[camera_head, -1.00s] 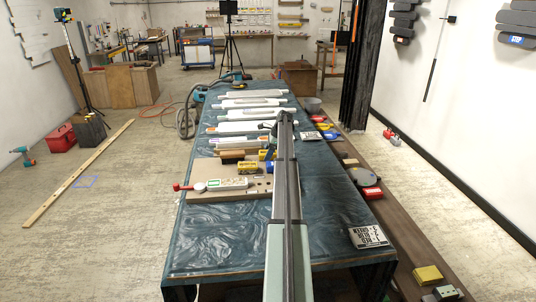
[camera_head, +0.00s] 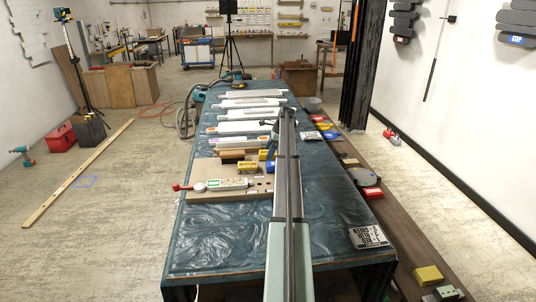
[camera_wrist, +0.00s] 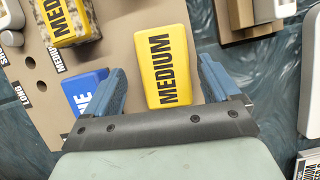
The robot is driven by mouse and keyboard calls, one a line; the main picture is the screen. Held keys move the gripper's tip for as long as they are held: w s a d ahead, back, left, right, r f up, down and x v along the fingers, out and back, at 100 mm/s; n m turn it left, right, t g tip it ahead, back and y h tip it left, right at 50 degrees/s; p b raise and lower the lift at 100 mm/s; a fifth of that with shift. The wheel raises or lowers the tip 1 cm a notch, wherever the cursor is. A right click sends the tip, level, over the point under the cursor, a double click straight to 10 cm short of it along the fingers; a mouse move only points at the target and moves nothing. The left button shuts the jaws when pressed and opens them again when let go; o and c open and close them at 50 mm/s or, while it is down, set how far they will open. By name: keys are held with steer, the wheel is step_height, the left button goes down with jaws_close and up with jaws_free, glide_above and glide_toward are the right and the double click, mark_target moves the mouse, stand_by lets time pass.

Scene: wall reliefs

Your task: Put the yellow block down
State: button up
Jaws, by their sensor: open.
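A yellow block (camera_wrist: 168,68) marked MEDIUM lies between the two spread blue fingers of my gripper (camera_wrist: 162,70) in the wrist view. My gripper is open, with gaps visible between the block and the fingers. A blue block (camera_wrist: 84,90) with white letters lies beside the left finger, partly covered by it. A second yellow block (camera_wrist: 72,20) marked MEDIUM, with a speckled side, sits at the upper left. In the head view, my arm hides most of the gripper; yellow blocks (camera_head: 247,167) show left of the arm.
A beige board (camera_wrist: 115,45) with labelled holes lies under the blocks; it also shows in the head view (camera_head: 225,195). It rests on a table with a shiny dark blue cover (camera_head: 225,240). White mouldings (camera_head: 245,128) lie farther back.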

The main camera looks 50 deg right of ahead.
steer(key=v, duration=1.1)
steer(key=shift+a+r, duration=0.2)
steer(key=shift+r, duration=0.3)
